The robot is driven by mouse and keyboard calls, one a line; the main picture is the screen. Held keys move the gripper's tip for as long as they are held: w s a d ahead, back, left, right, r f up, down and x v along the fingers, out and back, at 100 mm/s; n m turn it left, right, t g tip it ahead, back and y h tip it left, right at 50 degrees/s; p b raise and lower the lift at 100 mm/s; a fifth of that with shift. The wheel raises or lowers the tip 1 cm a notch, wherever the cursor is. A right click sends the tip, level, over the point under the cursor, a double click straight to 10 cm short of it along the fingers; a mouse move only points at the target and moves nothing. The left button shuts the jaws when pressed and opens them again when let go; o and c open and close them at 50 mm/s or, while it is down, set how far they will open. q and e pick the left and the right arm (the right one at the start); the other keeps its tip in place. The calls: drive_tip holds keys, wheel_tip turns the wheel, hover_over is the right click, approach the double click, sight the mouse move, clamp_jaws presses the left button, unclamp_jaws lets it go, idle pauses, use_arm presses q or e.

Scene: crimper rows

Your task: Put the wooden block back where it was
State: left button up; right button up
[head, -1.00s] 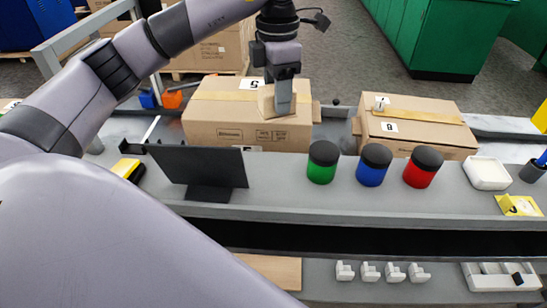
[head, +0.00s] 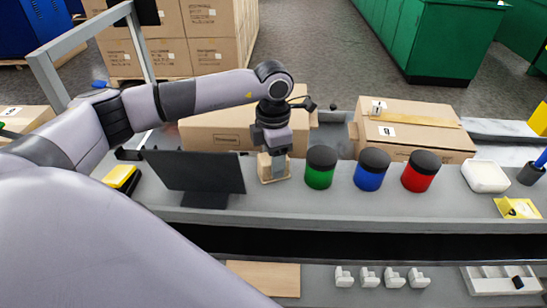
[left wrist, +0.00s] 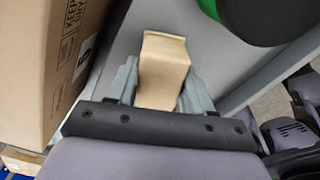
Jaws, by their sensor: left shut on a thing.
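The wooden block (head: 264,167) is held in my left gripper (head: 275,168), which points down over the grey shelf (head: 330,207). It is between the black panel (head: 205,172) and the green jar (head: 319,177), in front of the left cardboard box (head: 215,132). In the left wrist view the block (left wrist: 163,68) sits between the two grey fingers, which are shut on it. I cannot tell whether the block's underside touches the shelf. My right gripper is not in view.
A blue jar (head: 371,177) and a red jar (head: 420,178) stand right of the green one. A white dish (head: 485,176) and a yellow holder (head: 519,208) are farther right. Another cardboard box (head: 415,118) stands behind. Several white pieces lie on the lower level.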

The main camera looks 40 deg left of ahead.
use_arm(q)
drive_tip(key=o, duration=0.9)
drive_tip(key=shift+f, duration=0.1)
drive_tip(key=shift+o, duration=0.2)
drive_tip(key=shift+r, duration=0.25)
wheel_tip(320, 180, up, 12)
drive_tip(key=shift+f, duration=0.1)
